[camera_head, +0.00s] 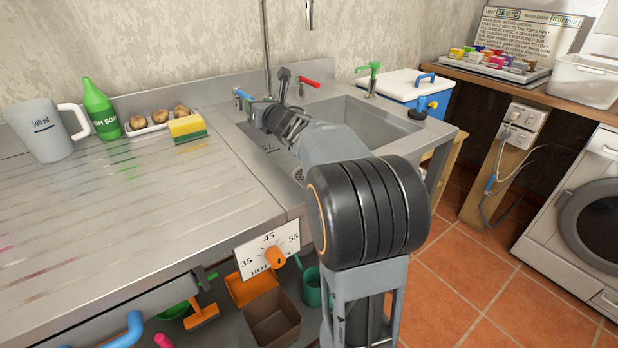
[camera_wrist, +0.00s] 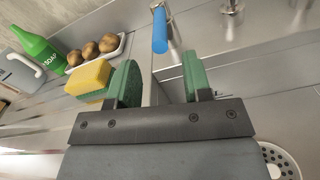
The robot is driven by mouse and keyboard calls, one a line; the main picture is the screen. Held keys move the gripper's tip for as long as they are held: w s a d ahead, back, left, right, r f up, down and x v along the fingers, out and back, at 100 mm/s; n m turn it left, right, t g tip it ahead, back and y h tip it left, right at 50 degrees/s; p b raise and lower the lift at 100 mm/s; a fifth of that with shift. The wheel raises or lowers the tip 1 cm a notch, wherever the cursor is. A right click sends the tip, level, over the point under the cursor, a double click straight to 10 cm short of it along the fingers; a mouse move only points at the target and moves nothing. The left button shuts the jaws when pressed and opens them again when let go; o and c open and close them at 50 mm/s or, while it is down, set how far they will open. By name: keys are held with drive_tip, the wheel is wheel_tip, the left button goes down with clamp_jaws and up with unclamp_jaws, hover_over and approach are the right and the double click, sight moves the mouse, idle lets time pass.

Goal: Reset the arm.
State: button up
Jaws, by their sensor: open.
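My gripper (camera_wrist: 158,82) is open, with its two green fingertips apart and nothing between them in the wrist view. My arm reaches out over the steel sink (camera_head: 355,118) in the head view, and its wrist hides part of the basin. Beyond the fingertips stands the blue tap handle (camera_wrist: 160,30); it also shows just left of my wrist in the head view (camera_head: 241,94). A yellow and green sponge (camera_wrist: 88,78) lies to the left of the left fingertip.
A green soap bottle (camera_head: 101,108), a tray of brown potato-like items (camera_head: 146,126) and a grey jug (camera_head: 42,130) stand left of the sink. A red tap handle (camera_head: 309,82) and a green tap (camera_head: 372,78) are behind it. The drainboard's front (camera_head: 130,215) is clear.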

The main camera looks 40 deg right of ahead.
drive_tip(key=shift+s, duration=0.1)
idle(0.5)
drive_tip(key=s+a+r+m+g+h+p, duration=0.35)
drive_tip(key=s+r+m+g+p, duration=0.2)
drive_tip(key=s+m+p, duration=0.6)
drive_tip(key=s+a+m+g+y+p, duration=0.2)
drive_tip(key=s+a+m+g+p, duration=0.2)
drive_tip(key=s+m+p, duration=0.3)
drive_tip(key=s+a+m+g+y+p, duration=0.1)
drive_tip(key=s+a+m+g+p, duration=0.4)
drive_tip(key=s+m, duration=0.7)
drive_tip(key=a+m+p, duration=0.1)
drive_tip(key=a+m, duration=0.1)
drive_tip(key=m, duration=0.1)
drive_tip(key=shift+y+p, duration=0.35)
drive_tip(key=shift+a, duration=0.1)
